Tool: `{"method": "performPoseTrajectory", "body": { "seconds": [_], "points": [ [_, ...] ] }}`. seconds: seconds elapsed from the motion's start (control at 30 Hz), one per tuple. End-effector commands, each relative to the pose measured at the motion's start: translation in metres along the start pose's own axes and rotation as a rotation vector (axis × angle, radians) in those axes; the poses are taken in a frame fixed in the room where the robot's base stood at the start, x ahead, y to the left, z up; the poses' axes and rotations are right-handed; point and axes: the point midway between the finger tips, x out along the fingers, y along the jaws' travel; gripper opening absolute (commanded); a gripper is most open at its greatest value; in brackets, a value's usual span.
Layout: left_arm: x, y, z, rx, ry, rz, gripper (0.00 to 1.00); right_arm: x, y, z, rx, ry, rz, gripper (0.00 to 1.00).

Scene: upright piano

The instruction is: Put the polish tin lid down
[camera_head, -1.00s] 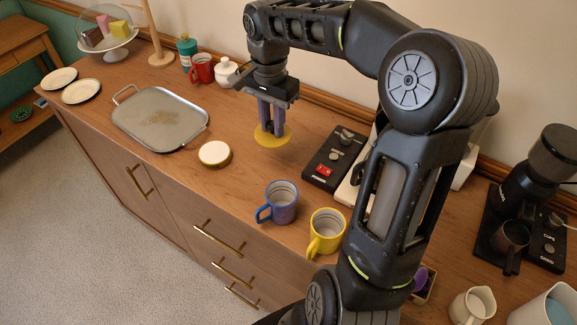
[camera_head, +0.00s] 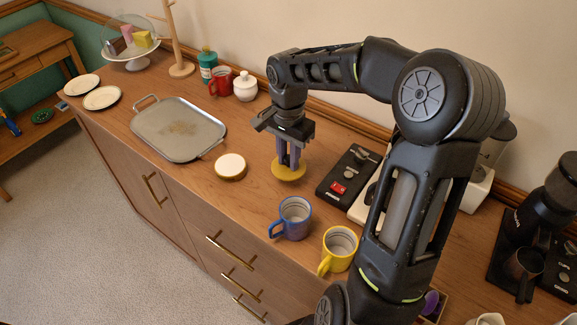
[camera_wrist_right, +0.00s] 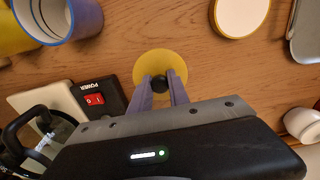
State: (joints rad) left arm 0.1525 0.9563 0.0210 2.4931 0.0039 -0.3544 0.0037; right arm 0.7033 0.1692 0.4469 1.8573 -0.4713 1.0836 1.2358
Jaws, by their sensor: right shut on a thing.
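The polish tin lid (camera_head: 289,172) is a flat yellow disc with a dark knob. My right gripper (camera_head: 289,158) is shut on the knob from above, and the lid hangs level below its fingers. In the right wrist view the lid (camera_wrist_right: 160,62) lies beyond the fingertips (camera_wrist_right: 160,84), with the knob between them. The lid is very close to the wooden counter top; I cannot tell whether it touches. The round polish tin (camera_head: 230,167), pale on top with a yellow rim, stands just left of the lid. My left gripper is not in view.
A blue mug (camera_head: 293,218) and a yellow mug (camera_head: 338,250) stand nearer the front edge. A black panel with a red switch (camera_head: 345,178) is close on the right. A metal tray (camera_head: 178,128) lies left. Bare wood lies between the lid and these things.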

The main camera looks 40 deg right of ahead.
Motion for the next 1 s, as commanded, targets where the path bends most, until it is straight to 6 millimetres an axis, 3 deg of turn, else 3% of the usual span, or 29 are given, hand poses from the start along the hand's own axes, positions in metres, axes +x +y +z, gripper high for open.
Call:
{"method": "performPoseTrajectory", "body": {
  "seconds": [0.13,0.4,0.8,0.83,1.0],
  "points": [
    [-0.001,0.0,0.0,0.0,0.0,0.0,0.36,0.004,0.0,0.0,0.0,-0.002,0.001,0.0],
    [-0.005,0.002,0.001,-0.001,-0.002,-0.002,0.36,0.036,0.0,0.001,-0.002,-0.002,0.001,0.0],
    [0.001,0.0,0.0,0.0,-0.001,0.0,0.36,0.043,0.0,0.001,-0.001,0.0,-0.001,0.0],
    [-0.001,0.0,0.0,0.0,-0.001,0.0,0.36,0.041,0.0,0.001,-0.001,0.0,-0.001,0.24],
    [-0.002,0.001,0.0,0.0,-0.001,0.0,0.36,0.04,0.0,0.001,-0.001,-0.001,0.0,0.38]
  ]
}}
